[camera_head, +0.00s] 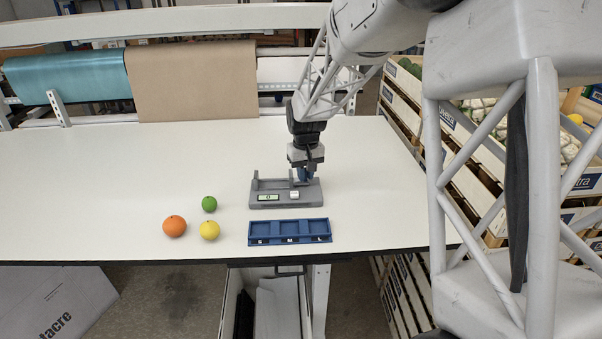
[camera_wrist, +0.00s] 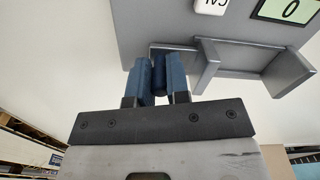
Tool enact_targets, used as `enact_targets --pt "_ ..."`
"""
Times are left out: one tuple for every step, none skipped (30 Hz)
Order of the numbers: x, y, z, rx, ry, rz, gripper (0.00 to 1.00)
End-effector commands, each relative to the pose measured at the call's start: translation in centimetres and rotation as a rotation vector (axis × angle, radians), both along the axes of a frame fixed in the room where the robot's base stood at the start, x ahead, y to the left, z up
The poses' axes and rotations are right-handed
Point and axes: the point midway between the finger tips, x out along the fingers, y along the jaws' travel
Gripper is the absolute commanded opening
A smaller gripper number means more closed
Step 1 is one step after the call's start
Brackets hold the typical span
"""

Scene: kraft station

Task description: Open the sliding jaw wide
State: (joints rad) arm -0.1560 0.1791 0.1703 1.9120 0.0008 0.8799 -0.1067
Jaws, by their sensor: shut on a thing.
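The grey measuring device (camera_head: 286,200) stands on the white table, with a small display (camera_head: 268,197) and a white button (camera_head: 294,195) on its front. The display (camera_wrist: 290,10) reads 0 in the wrist view. One upright jaw (camera_head: 255,181) is at its left end. The sliding jaw (camera_wrist: 206,64) stands apart from it, close to my gripper. My gripper (camera_head: 304,178) points down at the right part of the device. In the wrist view its two blue fingers (camera_wrist: 160,90) are shut on a narrow dark blue handle (camera_wrist: 158,72) beside the sliding jaw.
A blue tray (camera_head: 289,239) with compartments marked S, M and L lies in front of the device. An orange ball (camera_head: 174,226), a yellow ball (camera_head: 210,230) and a green ball (camera_head: 209,204) sit to the left. Crates stand at the right.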

Motion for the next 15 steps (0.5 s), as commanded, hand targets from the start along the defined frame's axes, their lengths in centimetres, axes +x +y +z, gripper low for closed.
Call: enact_targets --pt "0.05 -0.19 0.1 -0.001 -0.001 -0.001 0.0" --pt "0.05 -0.19 0.1 -0.001 -0.001 -0.001 0.0" --pt "0.05 -0.2 0.1 -0.001 -0.001 -0.001 0.0" --pt "0.05 -0.2 0.1 -0.002 -0.001 -0.002 0.21" --pt "0.05 -0.2 0.1 -0.001 -0.001 -0.002 0.26" --pt "0.04 -0.19 0.1 -0.001 -0.001 -0.002 0.27" --pt "0.04 -0.18 0.09 -0.001 -0.001 -0.001 0.27" --pt "0.04 -0.15 0.08 -0.001 0.0 -0.001 0.27" --pt "0.03 -0.15 0.07 -0.001 0.0 -0.001 0.27" --pt "0.03 -0.14 0.06 -0.001 0.0 -0.001 0.27" --pt "0.02 -0.13 0.05 -0.001 0.0 -0.001 0.27" --pt "0.02 -0.12 0.05 -0.001 0.0 -0.001 0.27" --pt "0.02 -0.11 0.05 -0.001 0.0 -0.001 0.27" --pt "0.03 -0.11 0.08 -0.001 0.0 -0.001 0.27" --pt "0.03 -0.1 0.13 -0.001 0.0 -0.001 0.27"
